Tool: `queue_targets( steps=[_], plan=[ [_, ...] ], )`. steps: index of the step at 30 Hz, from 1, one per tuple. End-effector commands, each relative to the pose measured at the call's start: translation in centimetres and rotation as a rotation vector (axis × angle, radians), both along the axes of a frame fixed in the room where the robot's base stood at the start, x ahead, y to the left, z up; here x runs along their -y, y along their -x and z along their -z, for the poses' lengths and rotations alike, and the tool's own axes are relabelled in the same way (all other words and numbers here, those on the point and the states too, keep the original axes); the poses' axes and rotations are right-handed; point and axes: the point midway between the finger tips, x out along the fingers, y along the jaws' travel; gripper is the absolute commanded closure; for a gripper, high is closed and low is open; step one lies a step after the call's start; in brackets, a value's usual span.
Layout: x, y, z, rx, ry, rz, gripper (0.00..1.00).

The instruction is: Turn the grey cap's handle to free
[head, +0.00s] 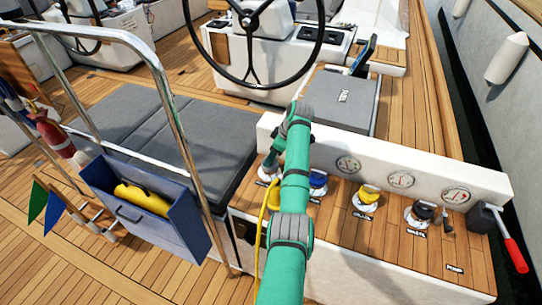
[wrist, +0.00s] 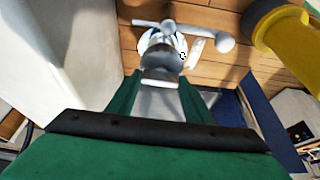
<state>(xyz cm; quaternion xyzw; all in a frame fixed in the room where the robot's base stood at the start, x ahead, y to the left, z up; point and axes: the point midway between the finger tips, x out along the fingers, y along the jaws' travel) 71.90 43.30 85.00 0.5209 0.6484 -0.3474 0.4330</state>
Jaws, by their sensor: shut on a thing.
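The grey cap (wrist: 165,48) sits on the wooden deck top in the wrist view, with a pale rim around its base. A bar with a rounded end (wrist: 224,43) shows at the cap. My gripper (wrist: 160,82) has its green fingers on either side of the cap's grey handle (wrist: 158,100) and is shut on it. In the head view, my gripper (head: 271,162) is at the left end of the row of caps; my arm hides part of the grey cap there, and the handle's exact angle is hard to tell.
Blue (head: 318,184), yellow (head: 368,196) and black (head: 423,211) caps stand along the ledge to the right, before a white panel (head: 385,175) with gauges. A red-handled lever (head: 515,255) is at the far right. A blue box (head: 150,215) hangs from the rail at left.

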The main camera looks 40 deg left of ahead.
Motion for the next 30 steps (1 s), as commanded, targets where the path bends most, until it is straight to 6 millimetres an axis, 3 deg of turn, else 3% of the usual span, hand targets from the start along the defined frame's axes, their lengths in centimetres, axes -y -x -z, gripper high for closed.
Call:
queue_targets(
  steps=[17,18,20,30],
  plan=[
    [-0.22,0.16,0.07,-0.002,0.003,-0.036,0.76],
    [-0.22,0.16,0.07,-0.001,0.002,-0.035,0.49],
    [-0.19,0.12,0.07,-0.002,0.001,-0.034,0.34],
    [-0.11,0.02,-0.17,0.000,0.001,-0.034,0.34]
  ],
)
